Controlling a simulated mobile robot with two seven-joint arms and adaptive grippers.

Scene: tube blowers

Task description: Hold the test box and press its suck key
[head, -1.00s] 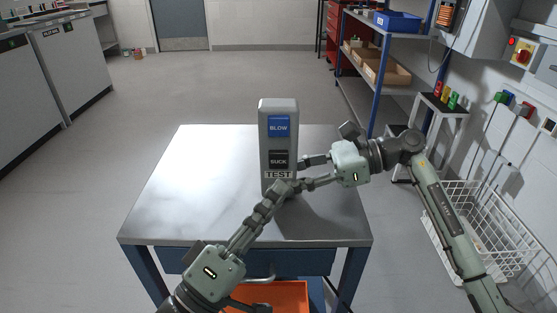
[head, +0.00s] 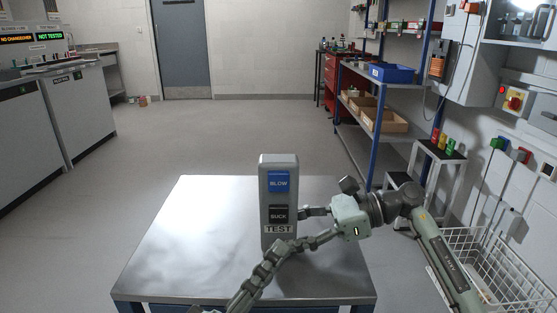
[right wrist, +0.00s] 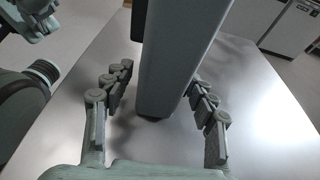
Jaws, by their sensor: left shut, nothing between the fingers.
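The grey test box (head: 266,209) stands upright on the metal table, with a blue BLOW key (head: 278,182) above a black SUCK key (head: 279,214) and a TEST label. My right gripper (head: 301,229) comes from the right, low on the box. In the right wrist view its fingers (right wrist: 160,78) flank the box (right wrist: 172,60) closely on both sides; exact contact is hard to see. My left gripper (head: 284,248) is shut and empty, its fingertips in front of the box's lower part, below the SUCK key in the picture. Its palm is cut off by the lower frame edge.
The metal table (head: 190,235) is bare to the left of the box. Blue-framed shelves (head: 385,140) with bins stand behind at right. A white wire basket (head: 500,265) sits at the lower right, beside my right arm. Grey machines (head: 75,105) stand at far left.

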